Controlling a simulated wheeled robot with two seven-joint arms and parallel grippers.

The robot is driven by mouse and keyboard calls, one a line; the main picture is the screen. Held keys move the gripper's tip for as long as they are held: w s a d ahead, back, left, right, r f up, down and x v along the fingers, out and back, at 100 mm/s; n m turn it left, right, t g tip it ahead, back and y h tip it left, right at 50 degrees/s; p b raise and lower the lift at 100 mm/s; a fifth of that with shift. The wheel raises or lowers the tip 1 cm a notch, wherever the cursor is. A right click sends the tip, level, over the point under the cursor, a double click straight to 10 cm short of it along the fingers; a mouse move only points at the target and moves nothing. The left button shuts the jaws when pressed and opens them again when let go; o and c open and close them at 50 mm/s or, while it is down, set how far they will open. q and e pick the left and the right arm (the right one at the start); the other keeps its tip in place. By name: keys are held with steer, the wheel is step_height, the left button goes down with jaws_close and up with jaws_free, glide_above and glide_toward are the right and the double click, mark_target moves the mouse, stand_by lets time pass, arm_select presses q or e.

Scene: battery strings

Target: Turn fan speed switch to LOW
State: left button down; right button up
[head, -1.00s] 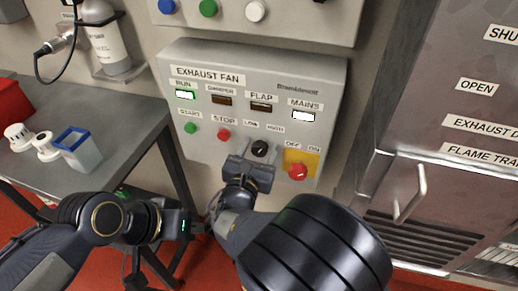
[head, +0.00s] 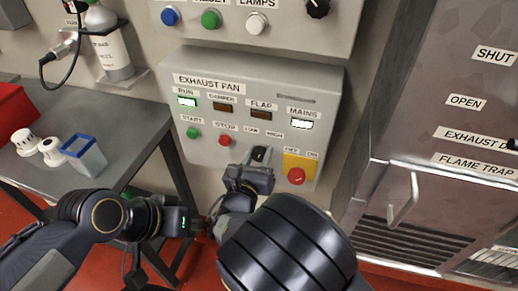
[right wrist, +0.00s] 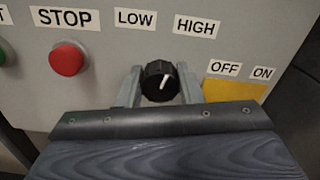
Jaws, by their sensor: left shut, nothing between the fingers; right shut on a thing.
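The fan speed switch is a black round knob (head: 259,154) under the LOW and HIGH labels on the grey exhaust fan box. In the right wrist view the knob (right wrist: 160,82) has a white pointer line tilted up and right, toward the HIGH label (right wrist: 197,27) and away from the LOW label (right wrist: 135,18). My right gripper (head: 257,160) is shut on the knob, one finger on each side, as the right wrist view (right wrist: 160,88) shows. My left gripper (head: 203,222) is shut and empty, low and left of the box.
The red STOP button (right wrist: 66,59) is left of the knob; a green START button (head: 193,133) is farther left. A red switch (head: 296,176) on a yellow plate is at right. The RUN (head: 187,102) and MAINS (head: 301,124) lamps are lit. A table (head: 120,128) stands left.

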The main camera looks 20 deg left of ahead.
steer(key=n+p, duration=0.5)
steer(key=shift+r+n, duration=0.2)
steer(key=shift+n, duration=0.1)
steer(key=shift+f+n+p, duration=0.2)
steer(key=shift+n+p, duration=1.05)
steer(key=shift+n, duration=0.35)
steer(key=o, duration=1)
steer(key=shift+c, duration=0.2)
steer(key=s, duration=0.8)
steer(key=shift+a+b, duration=0.2)
steer(key=shift+b, duration=0.25)
